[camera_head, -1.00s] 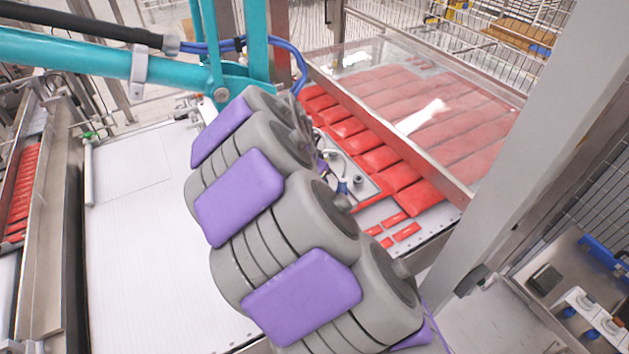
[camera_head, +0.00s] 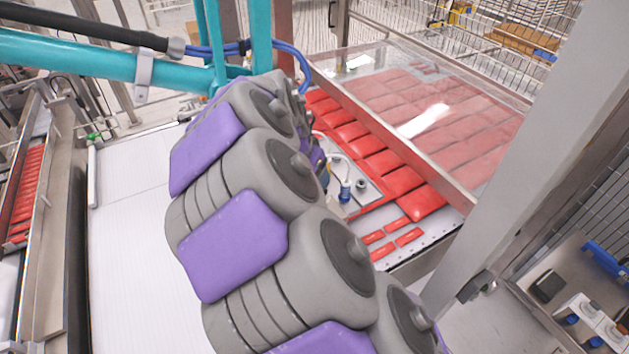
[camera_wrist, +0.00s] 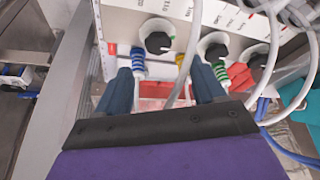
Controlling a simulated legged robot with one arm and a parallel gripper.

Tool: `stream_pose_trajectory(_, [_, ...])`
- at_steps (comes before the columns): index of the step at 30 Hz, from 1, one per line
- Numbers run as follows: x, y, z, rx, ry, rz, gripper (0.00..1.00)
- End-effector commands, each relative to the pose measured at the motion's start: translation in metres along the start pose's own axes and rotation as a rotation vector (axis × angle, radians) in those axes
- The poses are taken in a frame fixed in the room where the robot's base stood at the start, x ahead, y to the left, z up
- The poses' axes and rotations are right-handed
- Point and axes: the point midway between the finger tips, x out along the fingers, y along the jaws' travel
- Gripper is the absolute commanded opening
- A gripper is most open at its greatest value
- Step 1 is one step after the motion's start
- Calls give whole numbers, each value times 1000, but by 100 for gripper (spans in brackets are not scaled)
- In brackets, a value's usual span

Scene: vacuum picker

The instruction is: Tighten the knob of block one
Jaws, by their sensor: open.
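In the wrist view a white panel with printed marks carries several round black knobs. The leftmost knob (camera_wrist: 158,42) sits ahead of my gripper (camera_wrist: 163,72), roughly between its fingertips in the picture. My gripper is open, with its dark blue fingers apart and no knob between them; the depth gap cannot be told. A second knob (camera_wrist: 215,50) and a third knob (camera_wrist: 258,60) are further right. I cannot read which block is number one. In the head view my arm hides the fingers; a small grey plate (camera_head: 367,197) with a blue fitting (camera_head: 345,191) shows beyond it.
Striped hose fittings, blue (camera_wrist: 138,62) and green, sit below the knobs. A grey hose (camera_wrist: 190,60) crosses in front of the panel. A metal post (camera_head: 520,150) stands at right.

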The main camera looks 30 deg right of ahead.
Motion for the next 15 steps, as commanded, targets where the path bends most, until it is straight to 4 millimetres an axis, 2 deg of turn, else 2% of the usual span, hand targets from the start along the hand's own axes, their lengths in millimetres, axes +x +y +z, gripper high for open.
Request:
stream_pose_trajectory(1, [-13, -1, -1, 0, 4, -5, 69])
stream_pose_trajectory(9, [-70, -2, -1, -1, 5, -3, 69])
stream_pose_trajectory(15, [-93, -2, 0, 0, 0, 1, 69])
